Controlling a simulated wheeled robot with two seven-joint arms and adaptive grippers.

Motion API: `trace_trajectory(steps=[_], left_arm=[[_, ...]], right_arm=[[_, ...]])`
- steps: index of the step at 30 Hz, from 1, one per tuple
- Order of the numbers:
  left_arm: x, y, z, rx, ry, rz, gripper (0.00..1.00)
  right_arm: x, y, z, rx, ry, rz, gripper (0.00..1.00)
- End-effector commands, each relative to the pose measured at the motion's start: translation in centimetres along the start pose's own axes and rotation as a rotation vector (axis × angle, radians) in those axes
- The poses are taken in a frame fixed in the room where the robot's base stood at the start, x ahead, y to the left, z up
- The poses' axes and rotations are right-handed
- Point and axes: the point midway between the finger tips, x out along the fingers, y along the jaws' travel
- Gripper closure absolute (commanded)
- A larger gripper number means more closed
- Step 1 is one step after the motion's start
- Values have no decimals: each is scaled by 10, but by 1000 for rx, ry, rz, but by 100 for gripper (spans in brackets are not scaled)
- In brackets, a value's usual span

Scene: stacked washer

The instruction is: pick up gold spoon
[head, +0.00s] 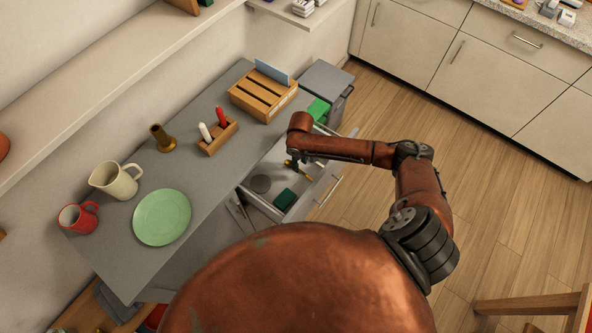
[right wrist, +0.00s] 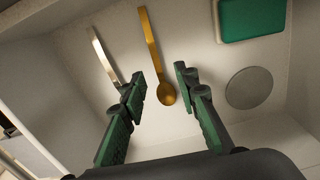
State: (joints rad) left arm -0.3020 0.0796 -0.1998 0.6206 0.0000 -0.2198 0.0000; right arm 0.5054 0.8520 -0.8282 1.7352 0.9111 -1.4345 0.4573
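The gold spoon (right wrist: 152,50) lies in the open drawer (head: 318,190), its bowl nearest me and its handle pointing away in the right wrist view. My right gripper (right wrist: 160,76) is open, with one finger on each side of the spoon's bowl end. The fingers do not visibly touch it; the exact height above it is hard to tell. In the head view the right gripper (head: 296,164) reaches down into the drawer and partly hides the spoon. My left gripper is not in view.
In the drawer, a silver utensil (right wrist: 103,57) lies left of the spoon. A green block (right wrist: 251,19) and a grey disc (right wrist: 249,88) lie to the right. The drawer walls are close around. The counter (head: 190,155) beside it holds a green plate (head: 162,217) and a pitcher (head: 116,180).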

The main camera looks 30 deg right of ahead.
Motion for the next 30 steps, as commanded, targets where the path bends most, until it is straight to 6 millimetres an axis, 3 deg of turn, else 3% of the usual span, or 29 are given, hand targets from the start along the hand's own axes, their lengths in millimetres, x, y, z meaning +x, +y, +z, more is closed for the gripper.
trace_trajectory(steps=[15, 22, 30], left_arm=[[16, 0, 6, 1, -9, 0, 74], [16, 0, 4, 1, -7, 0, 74], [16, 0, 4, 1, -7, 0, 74]], right_arm=[[59, 4, -2, -3, -1, 0, 72], [59, 4, -2, -4, 0, 0, 72], [59, 4, -2, -4, 0, 0, 91]])
